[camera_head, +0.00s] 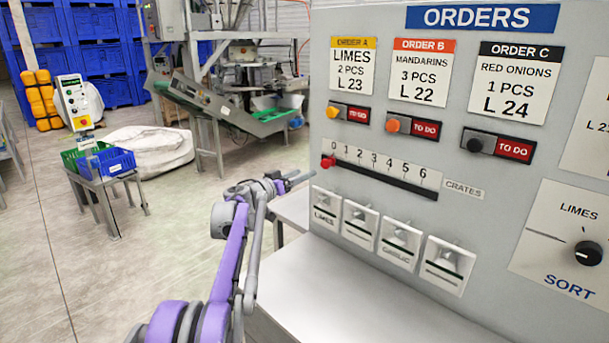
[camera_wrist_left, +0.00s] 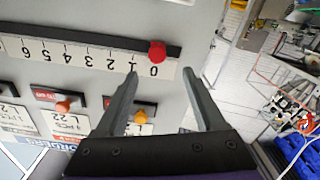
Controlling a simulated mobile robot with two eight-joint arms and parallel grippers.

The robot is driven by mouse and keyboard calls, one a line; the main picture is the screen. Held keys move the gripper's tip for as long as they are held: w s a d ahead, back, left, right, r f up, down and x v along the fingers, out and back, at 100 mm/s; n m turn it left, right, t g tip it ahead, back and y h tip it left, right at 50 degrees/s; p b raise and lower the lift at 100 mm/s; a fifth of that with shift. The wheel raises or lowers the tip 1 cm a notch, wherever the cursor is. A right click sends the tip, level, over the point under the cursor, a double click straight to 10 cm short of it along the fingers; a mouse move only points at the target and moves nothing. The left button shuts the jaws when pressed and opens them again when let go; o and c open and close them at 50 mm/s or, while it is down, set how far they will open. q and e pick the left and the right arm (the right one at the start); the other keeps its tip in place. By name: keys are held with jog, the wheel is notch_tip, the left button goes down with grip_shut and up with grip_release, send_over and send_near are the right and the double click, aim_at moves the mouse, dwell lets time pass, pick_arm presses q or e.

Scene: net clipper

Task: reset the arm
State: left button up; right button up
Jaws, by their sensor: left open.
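My left arm reaches in from the lower left of the head view. Its gripper (camera_head: 296,180) is in front of the panel's left edge, near the red slider knob (camera_head: 328,161). In the left wrist view, the gripper (camera_wrist_left: 164,82) has its two fingers spread apart with nothing between them. The red knob (camera_wrist_left: 157,52) shows beyond the fingertips, at the 0 end of the numbered scale. I cannot tell the exact gap; no contact is visible. My right gripper is not in view.
The orders panel (camera_head: 400,207) fills the right side, with order buttons, several switches (camera_head: 401,238) and a sort dial (camera_head: 588,253). A grey table (camera_head: 310,292) lies below it. A small stand with a blue crate (camera_head: 108,163) is at left. The floor (camera_head: 60,250) there is clear.

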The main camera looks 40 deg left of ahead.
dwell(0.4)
pick_arm(q)
jog(key=s+d+r+n+g+y, duration=0.1)
jog(key=s+d+n+y, duration=0.1)
jog(key=s+d+y, duration=0.3)
jog(key=s+d+n+y, duration=0.1)
jog(key=d+y, duration=0.1)
jog(key=d, duration=0.6)
jog(key=s+d+f+m+g+h, duration=0.2)
jog(key=s+d+f+g, duration=0.3)
jog(key=s+d+f, duration=0.7)
jog(key=s+d+f+m+g+h, duration=0.3)
jog(key=s+d+f+g, duration=0.3)
jog(key=s+d+f, duration=0.7)
jog(key=s+f, duration=0.3)
jog(key=s, duration=0.4)
jog(key=shift+d+f+g+h+p, duration=0.2)
jog(key=shift+g+h+p, duration=0.1)
jog(key=shift+h+p, duration=0.1)
